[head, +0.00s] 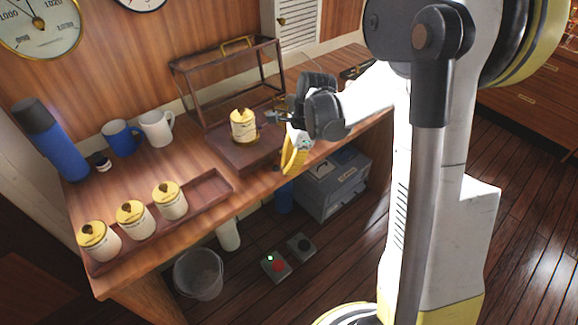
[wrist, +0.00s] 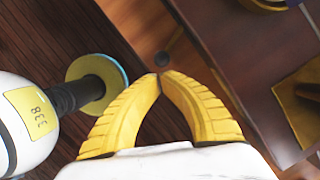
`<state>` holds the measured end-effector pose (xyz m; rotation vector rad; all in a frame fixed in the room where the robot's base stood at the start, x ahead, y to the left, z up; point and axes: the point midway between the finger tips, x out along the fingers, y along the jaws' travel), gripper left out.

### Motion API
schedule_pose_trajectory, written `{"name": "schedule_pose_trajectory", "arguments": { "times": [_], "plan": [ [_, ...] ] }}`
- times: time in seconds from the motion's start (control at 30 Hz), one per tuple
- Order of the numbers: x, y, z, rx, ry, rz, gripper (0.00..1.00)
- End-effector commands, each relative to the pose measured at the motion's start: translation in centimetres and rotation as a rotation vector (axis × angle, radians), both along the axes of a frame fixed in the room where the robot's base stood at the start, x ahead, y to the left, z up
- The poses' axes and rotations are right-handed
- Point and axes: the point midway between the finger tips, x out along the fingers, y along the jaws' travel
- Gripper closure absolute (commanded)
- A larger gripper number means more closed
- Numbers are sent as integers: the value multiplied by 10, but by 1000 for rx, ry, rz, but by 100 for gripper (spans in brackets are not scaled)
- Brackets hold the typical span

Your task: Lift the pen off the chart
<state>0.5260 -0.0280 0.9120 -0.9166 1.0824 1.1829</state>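I cannot make out a pen or a chart in either view. My gripper (head: 290,172) hangs at the front edge of the wooden desk (head: 205,160), beside a dark brown raised base. Its yellow fingers point down. In the wrist view the two fingertips (wrist: 159,76) meet, with nothing visible between them, so it is shut and empty. My arm hides part of the desk's right end, where some small dark items (head: 356,71) show but are too small to tell.
A cream canister (head: 243,127) stands on the dark base (head: 228,153), near an open frame (head: 190,97). Three canisters (head: 131,221) stand in a tray (head: 212,188). Mugs (head: 155,128) and a blue flask (head: 55,145) stand behind. A bucket (head: 198,275) and grey case (head: 335,185) are below.

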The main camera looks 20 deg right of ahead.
Motion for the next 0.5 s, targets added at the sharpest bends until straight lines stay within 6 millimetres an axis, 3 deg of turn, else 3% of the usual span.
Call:
{"name": "schedule_pose_trajectory", "arguments": {
  "times": [0.5],
  "plan": [
    [-7, 7, 0, 0, 0, -86, 100]
  ]
}}
